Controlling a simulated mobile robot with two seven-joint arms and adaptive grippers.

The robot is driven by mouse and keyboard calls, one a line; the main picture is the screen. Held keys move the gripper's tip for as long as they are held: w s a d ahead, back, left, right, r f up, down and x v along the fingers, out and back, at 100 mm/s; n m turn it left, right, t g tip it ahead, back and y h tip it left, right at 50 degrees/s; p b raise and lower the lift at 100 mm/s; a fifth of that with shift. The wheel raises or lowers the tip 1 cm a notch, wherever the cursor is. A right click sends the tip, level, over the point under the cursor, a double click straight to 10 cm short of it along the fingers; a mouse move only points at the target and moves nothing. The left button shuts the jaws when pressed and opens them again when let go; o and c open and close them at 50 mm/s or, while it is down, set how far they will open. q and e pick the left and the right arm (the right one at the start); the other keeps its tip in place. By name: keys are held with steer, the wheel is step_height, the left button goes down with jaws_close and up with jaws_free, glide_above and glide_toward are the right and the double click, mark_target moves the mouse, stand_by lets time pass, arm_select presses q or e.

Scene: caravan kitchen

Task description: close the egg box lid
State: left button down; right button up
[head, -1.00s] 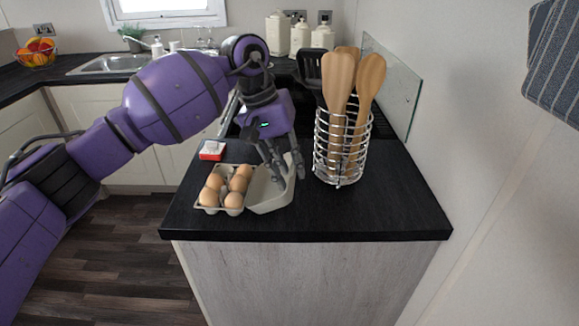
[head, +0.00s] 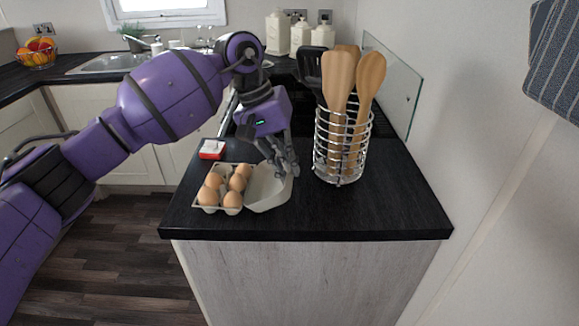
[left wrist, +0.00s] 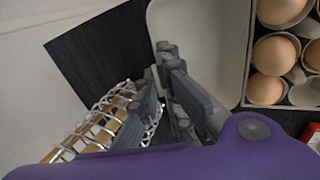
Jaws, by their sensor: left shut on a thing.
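The egg box (head: 224,207) sits on the black counter with several brown eggs in its tray. Its lid (head: 265,192) lies folded open on the right side of the tray, hollow side up. My left gripper (head: 284,172) is at the lid's far right edge, shut on the lid's rim. In the left wrist view the fingers (left wrist: 170,70) meet at the edge of the pale lid (left wrist: 205,35), and the eggs (left wrist: 275,55) lie beyond it on the right. My right gripper is in neither view.
A wire utensil holder (head: 342,150) with wooden spoons stands close to the right of my left gripper. A small red-and-white box (head: 212,149) lies behind the eggs. A glass panel (head: 395,90) edges the counter. The counter's front right is clear.

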arm_select(q)
steer(key=shift+a+r+h+b, duration=0.2)
steer(key=shift+a+h+b, duration=0.4)
steer(key=shift+h+b, duration=0.3)
steer(key=shift+a+r+h+b, duration=0.35)
steer(key=shift+a+h+b, duration=0.1)
steer(key=shift+h+b, duration=0.3)
steer(key=a+r+h+b, duration=0.1)
steer(key=b, duration=0.1)
steer(key=shift+w+a+g+h+b, duration=0.1)
steer(key=shift+a+g+h+b, duration=0.05)
steer(key=shift+g+h+b, duration=0.2)
steer(key=shift+a+r+h+b, duration=0.35)
steer(key=shift+a+h+b, duration=0.2)
steer(key=shift+b, duration=0.25)
steer(key=shift+r+h, duration=0.2)
steer(key=shift+h, duration=0.05)
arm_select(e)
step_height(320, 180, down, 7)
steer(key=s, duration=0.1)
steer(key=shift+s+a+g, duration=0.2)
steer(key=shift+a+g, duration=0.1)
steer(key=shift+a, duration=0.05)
arm_select(q)
steer(key=shift+a, duration=0.1)
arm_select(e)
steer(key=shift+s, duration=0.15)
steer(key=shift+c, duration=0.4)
